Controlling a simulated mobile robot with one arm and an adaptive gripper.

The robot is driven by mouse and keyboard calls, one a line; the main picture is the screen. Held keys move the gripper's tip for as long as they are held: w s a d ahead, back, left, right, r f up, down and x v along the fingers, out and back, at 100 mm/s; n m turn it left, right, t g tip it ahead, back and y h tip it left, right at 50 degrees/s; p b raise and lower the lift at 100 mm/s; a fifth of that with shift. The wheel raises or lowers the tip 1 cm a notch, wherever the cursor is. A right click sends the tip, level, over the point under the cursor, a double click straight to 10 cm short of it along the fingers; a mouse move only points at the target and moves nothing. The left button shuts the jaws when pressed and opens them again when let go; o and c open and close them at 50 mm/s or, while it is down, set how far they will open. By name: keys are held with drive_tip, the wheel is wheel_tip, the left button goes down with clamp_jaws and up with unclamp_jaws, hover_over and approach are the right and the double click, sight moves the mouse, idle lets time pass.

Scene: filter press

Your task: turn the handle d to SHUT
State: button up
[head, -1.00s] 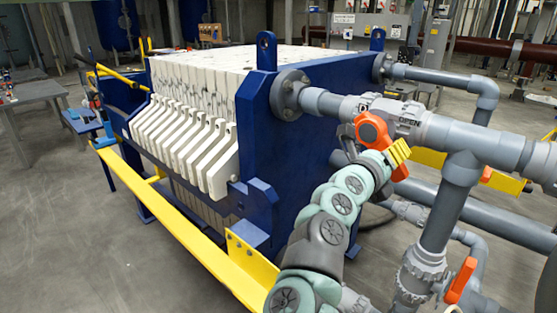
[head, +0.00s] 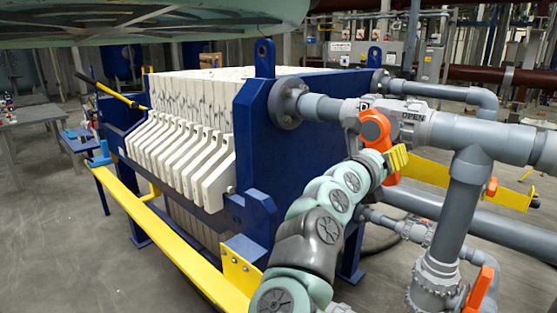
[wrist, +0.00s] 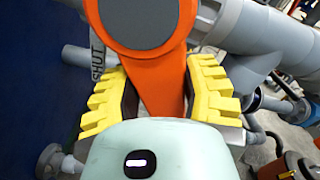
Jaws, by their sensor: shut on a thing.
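The orange handle (head: 376,128) is on the grey valve of the upper pipe, in the middle right of the head view. Its hub is at the top and its lever points down, leaning slightly right. OPEN is marked on the valve body (head: 415,116) right of the hub. The wrist view shows the orange lever (wrist: 160,90) between my yellow fingers, with SHUT lettering (wrist: 98,62) at its left. My gripper (head: 396,159) is shut on the lever below the hub; it also shows in the wrist view (wrist: 160,78). The lever's lower end is partly hidden behind my gripper.
The blue press end plate (head: 300,150) stands left of the valve, with white filter plates (head: 180,150) beyond. Another orange handle (head: 482,290) is at lower right. Grey pipes (head: 463,200) crowd the right side. A yellow rail (head: 170,225) runs along the press's front left.

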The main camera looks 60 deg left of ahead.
drive_tip(key=shift+s+a+f+m+b, duration=0.3)
drive_tip(key=shift+a+m+b, duration=0.3)
drive_tip(key=shift+b, duration=0.55)
drive_tip(key=shift+a+m+b, duration=0.15)
drive_tip(key=shift+m+b, duration=0.35)
drive_tip(key=shift+b, duration=0.05)
drive_tip(key=m+b, duration=0.1)
drive_tip(key=b, duration=0.2)
drive_tip(key=a+m+b, duration=0.1)
drive_tip(key=m+b, duration=0.1)
drive_tip(key=b, duration=0.1)
drive_tip(key=shift+s+a+f+b, duration=0.2)
drive_tip(key=shift+a+b, duration=0.1)
drive_tip(key=shift+b, duration=0.05)
drive_tip(key=shift+a+r+m+b, duration=0.15)
drive_tip(key=shift+r+m+b, duration=0.05)
drive_tip(key=shift+m+b, duration=0.1)
